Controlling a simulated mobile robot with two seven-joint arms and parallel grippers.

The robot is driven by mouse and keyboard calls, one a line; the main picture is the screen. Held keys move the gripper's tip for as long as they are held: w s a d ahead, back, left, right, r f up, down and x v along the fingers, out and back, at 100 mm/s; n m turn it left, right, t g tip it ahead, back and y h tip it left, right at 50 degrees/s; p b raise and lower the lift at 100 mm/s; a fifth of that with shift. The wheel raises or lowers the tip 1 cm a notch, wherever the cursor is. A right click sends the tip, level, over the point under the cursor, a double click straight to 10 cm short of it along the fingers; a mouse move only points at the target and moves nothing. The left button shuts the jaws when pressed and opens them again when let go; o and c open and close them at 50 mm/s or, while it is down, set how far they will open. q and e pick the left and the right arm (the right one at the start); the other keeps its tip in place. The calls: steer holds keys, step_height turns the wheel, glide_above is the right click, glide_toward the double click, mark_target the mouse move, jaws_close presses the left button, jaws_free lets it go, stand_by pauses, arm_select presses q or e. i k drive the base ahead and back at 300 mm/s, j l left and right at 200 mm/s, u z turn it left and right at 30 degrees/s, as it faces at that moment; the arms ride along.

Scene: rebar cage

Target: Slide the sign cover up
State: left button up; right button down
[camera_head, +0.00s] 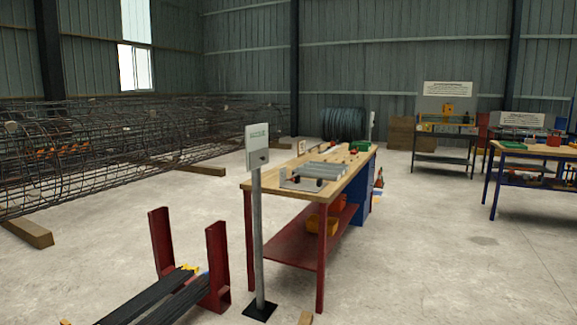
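A small sign (257,146) stands on a grey post (258,235) with a dark square base (260,311), in front of the near left corner of a workbench. Its upper part is white with green markings, and its lower part is a grey panel (258,159) with a small dark spot. I cannot tell which part is the sliding cover. Neither of my grippers shows in the head view.
The wooden-topped workbench (270,185) with red legs stands right behind the post. A red rack (217,265) holding dark bars is at the front left. Rebar cages (90,145) fill the left. Open concrete floor (430,260) lies at the right.

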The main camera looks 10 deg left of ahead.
mark_target(258, 157)
steer(key=i+l+z, duration=0.25)
steer(key=i, duration=0.2)
steer(key=i+l+z, duration=0.2)
steer(key=i, duration=0.25)
steer(key=i+u, duration=0.3)
steer(key=i, duration=0.2)
steer(key=i+l+u, duration=0.25)
steer(key=i, duration=0.3)
steer(key=i+j+u, duration=0.15)
steer(key=i+u, duration=0.65)
steer(key=u, duration=0.2)
steer(key=i+j+u, duration=0.1)
steer(key=i+u, duration=0.25)
steer(key=i, duration=0.15)
steer(key=i+u, duration=0.35)
steer(key=i, duration=0.2)
